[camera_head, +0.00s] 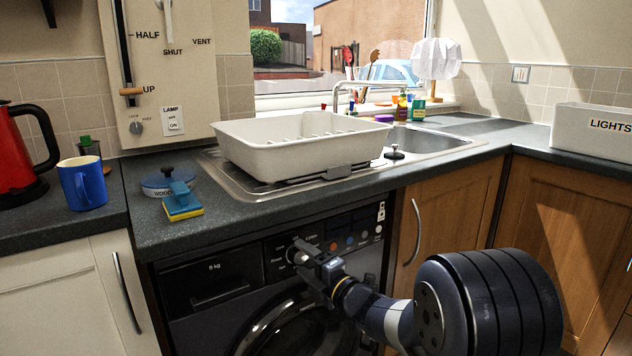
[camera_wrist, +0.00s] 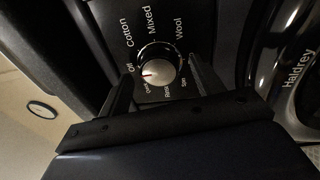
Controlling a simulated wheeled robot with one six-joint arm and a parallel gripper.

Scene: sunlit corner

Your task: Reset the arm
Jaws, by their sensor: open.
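My gripper (camera_head: 303,256) is in front of the washing machine (camera_head: 222,284), at the left part of its control panel. In the wrist view my gripper (camera_wrist: 162,82) is open, with one dark finger on either side of the round silver programme dial (camera_wrist: 160,72). I cannot tell whether the fingers touch the dial. The dial has a red mark on its left side, near the word Off. Labels such as Cotton, Mixed and Wool ring the dial. My arm reaches in from the lower right in the head view.
The worktop (camera_head: 230,222) edge runs just above my gripper. It bears a sponge (camera_head: 183,208), a blue mug (camera_head: 82,184) and a red kettle (camera_head: 22,150). A white dish tub (camera_head: 300,150) sits by the sink. A cupboard door (camera_head: 445,225) stands to the right.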

